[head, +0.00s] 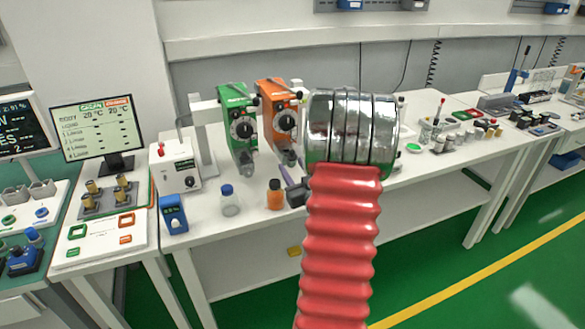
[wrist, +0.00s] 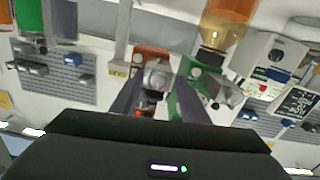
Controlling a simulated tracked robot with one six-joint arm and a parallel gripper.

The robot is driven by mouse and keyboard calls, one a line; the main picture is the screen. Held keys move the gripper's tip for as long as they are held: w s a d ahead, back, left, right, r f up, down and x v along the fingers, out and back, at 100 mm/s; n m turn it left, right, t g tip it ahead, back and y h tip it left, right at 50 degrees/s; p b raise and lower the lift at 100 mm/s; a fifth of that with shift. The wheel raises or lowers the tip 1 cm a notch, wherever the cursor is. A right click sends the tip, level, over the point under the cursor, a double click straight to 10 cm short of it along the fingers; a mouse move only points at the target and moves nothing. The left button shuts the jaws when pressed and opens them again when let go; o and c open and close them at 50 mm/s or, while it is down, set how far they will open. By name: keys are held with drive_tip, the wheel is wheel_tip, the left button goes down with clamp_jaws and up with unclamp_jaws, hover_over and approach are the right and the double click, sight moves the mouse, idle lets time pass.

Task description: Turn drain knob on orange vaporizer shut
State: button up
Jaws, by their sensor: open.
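The orange vaporizer (head: 276,92) hangs on a rail behind the white bench, right of the green vaporizer (head: 236,100), with a black round dial on its front. In the wrist view the orange vaporizer (wrist: 152,52) shows between my two dark fingers, with the green one (wrist: 188,104) beside the right finger. A pale grey rounded part (wrist: 157,74) shows below the orange top; I cannot tell whether it is the drain knob. My gripper (wrist: 160,84) is open, with nothing seen held. In the head view my gripper (head: 290,178) is low before the vaporizer, partly hidden by my arm.
An orange-filled bottle (head: 275,196) and a clear blue-capped bottle (head: 229,203) stand near my gripper. A blue device (head: 173,214) sits at the bench's front corner, before a white box (head: 174,168). A monitor (head: 98,128) stands left.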

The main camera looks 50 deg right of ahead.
drive_tip(key=shift+s, duration=0.15)
clamp_jaws()
idle(0.4)
drive_tip(key=shift+m, duration=1.5)
unclamp_jaws()
drive_tip(key=shift+d, duration=0.1)
drive_tip(key=shift+s, duration=0.1)
